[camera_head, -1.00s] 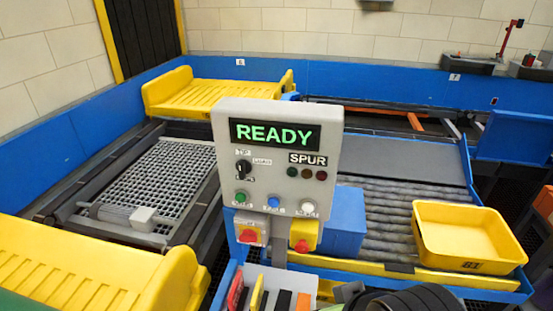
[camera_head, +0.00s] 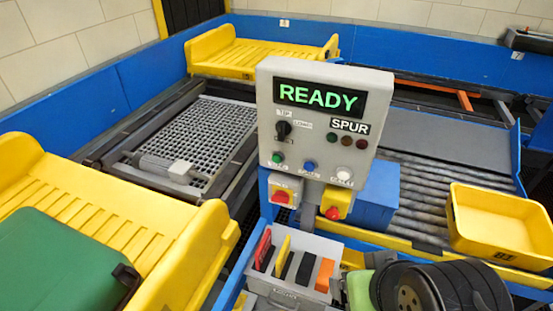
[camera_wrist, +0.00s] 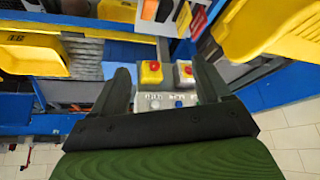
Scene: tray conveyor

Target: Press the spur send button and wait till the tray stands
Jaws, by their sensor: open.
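A grey control panel (camera_head: 325,125) stands mid-view, with READY in green on its display and a SPUR sign. Below are a green button (camera_head: 277,157), a blue button (camera_head: 309,165) and a white button (camera_head: 344,173); their labels are too small to read. The three small lamps under SPUR look dark. A yellow tray (camera_head: 495,240) sits at the front of the roller spur (camera_head: 430,185), right of the panel. In the wrist view my open, empty gripper (camera_wrist: 161,68) points toward the panel (camera_wrist: 165,103), whose buttons show between the fingers, apart from them.
A grey bin (camera_head: 290,275) with coloured cards stands in front. A ribbed yellow carrier (camera_head: 185,260) holds a green case (camera_head: 60,265) at left. Another carrier (camera_head: 262,58) stands behind.

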